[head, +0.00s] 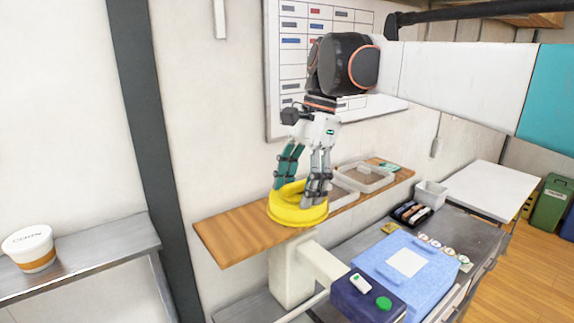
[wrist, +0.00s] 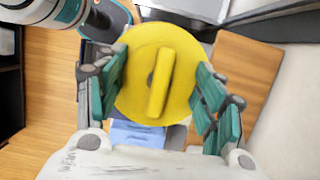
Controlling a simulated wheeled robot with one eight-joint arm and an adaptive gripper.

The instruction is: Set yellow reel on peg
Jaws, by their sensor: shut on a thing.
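The yellow reel (head: 288,214) is a thick round disc. It is held between the teal and grey fingers of my gripper (head: 302,188), which points down above the wooden shelf. In the wrist view the reel (wrist: 182,75) shows its face, with a raised yellow bar across the middle and a small dark spot beside it. The fingers of my gripper (wrist: 160,88) press on its left and right sides. In the head view the reel overlaps the shelf's front edge; I cannot tell whether it touches the shelf. I cannot make out a peg in either view.
The wooden shelf (head: 228,238) runs along the wall, with clear trays (head: 366,178) to the right of the reel. Below are a blue box (head: 375,262), a dark blue box with a green button (head: 358,305) and a black holder (head: 411,213). A tub (head: 30,248) stands far left.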

